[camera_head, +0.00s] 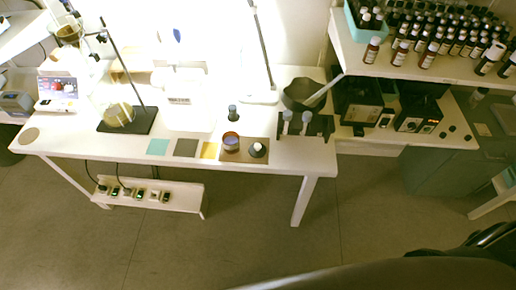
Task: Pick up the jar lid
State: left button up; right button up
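An open round jar (231,143) with a bluish body and an orange-brown inside stands on the brown mat (243,158) near the front edge of the white table. A small dark round piece with a pale top, which looks like the jar lid (257,150), lies on the same mat just right of the jar, apart from it. A dark part of my own arm crosses the lower right corner, well away from the table. Neither gripper's fingers show in this view.
Teal, dark brown and yellow squares (209,150) lie left of the mat. A small dark bottle (233,113) stands behind the jar. A dark rack (318,126) holding pale-topped items is to the right. Bottle rows fill the upper right shelf (425,68).

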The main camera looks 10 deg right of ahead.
aim_at(257, 150)
jog(key=i+j+z, duration=0.1)
jog(key=j+z, duration=1.1)
jog(key=j, duration=0.1)
